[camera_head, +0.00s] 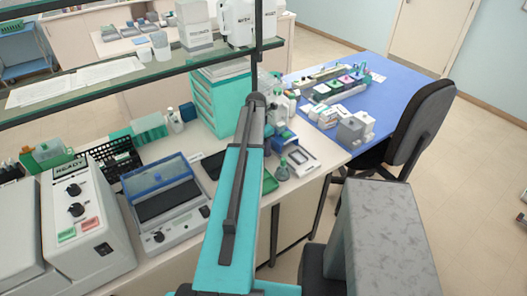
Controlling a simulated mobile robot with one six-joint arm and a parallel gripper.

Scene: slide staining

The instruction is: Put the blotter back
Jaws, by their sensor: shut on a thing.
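My own arm link, teal and grey, rises through the middle of the picture and ends near the back of the bench. My gripper is not visible; the arm hides what lies directly behind it. I cannot pick out the blotter with certainty. A small dark blue object (284,138) shows just right of the arm's far end, partly crowded by bottles, and I cannot tell what it is.
A grey device with a blue lid (165,199) and a machine marked READY (88,215) stand left of my arm. A teal drawer cabinet (217,98) stands behind. A glass shelf (130,75) crosses above the bench. A blue desk (385,100) and dark chair (418,122) are right.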

